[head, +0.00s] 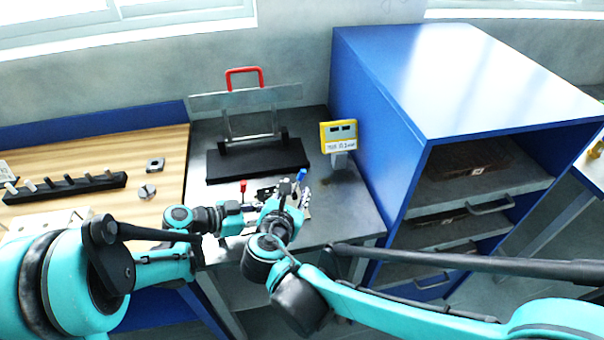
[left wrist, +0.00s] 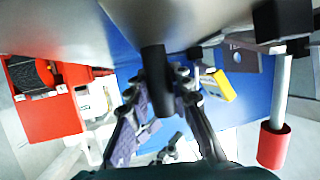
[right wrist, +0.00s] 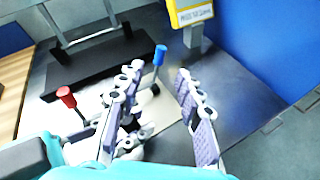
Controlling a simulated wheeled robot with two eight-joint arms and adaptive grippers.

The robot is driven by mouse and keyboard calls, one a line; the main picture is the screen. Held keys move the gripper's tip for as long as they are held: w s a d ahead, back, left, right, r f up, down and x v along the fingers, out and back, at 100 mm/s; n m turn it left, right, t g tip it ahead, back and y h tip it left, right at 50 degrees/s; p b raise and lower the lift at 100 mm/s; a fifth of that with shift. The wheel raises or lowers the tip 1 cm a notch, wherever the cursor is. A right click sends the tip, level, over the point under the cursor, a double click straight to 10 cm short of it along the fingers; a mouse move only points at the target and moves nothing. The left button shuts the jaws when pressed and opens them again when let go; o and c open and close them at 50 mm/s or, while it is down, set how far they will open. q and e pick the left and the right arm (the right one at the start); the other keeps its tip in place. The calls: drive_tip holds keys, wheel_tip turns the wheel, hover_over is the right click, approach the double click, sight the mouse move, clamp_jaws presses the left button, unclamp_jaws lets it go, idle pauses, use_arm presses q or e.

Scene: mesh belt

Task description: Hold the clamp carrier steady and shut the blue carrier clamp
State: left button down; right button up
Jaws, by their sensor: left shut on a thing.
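The clamp carrier (right wrist: 150,118) lies on the dark bench top, mostly hidden behind my grippers. Its blue clamp handle (head: 301,174) stands up at the right; it also shows in the right wrist view (right wrist: 160,55). A red clamp handle (head: 243,186) stands at its left and shows in the left wrist view (left wrist: 272,146). My left gripper (left wrist: 160,100) is shut on a black grip (left wrist: 156,70), apparently part of the carrier. My right gripper (right wrist: 160,95) is open and empty over the carrier's right side, its fingers apart, with the blue handle beyond the gap between them.
A black-based frame (head: 258,162) with a red handle stands behind the carrier. A yellow display box (head: 339,136) stands at the back right. A blue cabinet (head: 385,130) rises to the right. A wooden table with a black peg rack (head: 65,188) is at left.

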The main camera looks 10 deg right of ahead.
sight(301, 175)
drive_tip(key=x, duration=1.1)
drive_tip(key=shift+s, duration=0.1)
clamp_jaws()
